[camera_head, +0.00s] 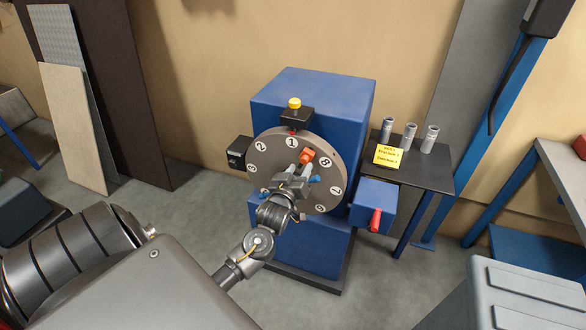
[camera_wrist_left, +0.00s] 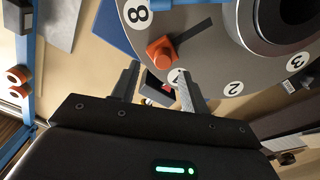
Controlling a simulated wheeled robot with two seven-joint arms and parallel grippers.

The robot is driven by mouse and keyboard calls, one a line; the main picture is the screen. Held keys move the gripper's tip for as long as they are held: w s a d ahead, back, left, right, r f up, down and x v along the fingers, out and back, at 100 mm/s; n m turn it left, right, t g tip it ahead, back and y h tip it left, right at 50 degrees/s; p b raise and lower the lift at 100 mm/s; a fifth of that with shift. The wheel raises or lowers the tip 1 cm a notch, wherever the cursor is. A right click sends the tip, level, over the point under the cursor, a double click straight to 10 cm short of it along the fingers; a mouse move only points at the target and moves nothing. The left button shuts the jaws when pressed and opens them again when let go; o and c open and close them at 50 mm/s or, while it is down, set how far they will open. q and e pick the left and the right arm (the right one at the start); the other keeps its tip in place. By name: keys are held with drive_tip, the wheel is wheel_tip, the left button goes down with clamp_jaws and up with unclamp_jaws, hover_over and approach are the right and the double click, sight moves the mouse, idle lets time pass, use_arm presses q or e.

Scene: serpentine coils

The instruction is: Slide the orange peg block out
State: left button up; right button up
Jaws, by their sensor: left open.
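The orange peg block (camera_head: 307,156) sits on the face of a round grey numbered disc (camera_head: 267,164), between the 1 and the 8. In the left wrist view the orange peg block (camera_wrist_left: 160,53) is at one end of a dark straight slot (camera_wrist_left: 192,33). My left gripper (camera_head: 299,171) is in front of the disc, just below the block. In the wrist view the left gripper (camera_wrist_left: 157,76) is open and empty, with the block just beyond and between its fingertips. Whether they touch it cannot be told. My right gripper is not in view.
The disc is mounted on a blue machine (camera_head: 312,93) with a yellow button (camera_head: 294,103) on top. A blue box with a red lever (camera_head: 375,220) is at its right. Three metal cylinders and a yellow note (camera_head: 388,155) are on a black table (camera_head: 427,175).

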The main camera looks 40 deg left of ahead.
use_arm(q)
drive_tip(key=b+v, duration=0.1)
drive_tip(key=v, duration=0.6)
drive_tip(key=shift+s+b, duration=0.2)
drive_tip(key=shift+b, duration=0.1)
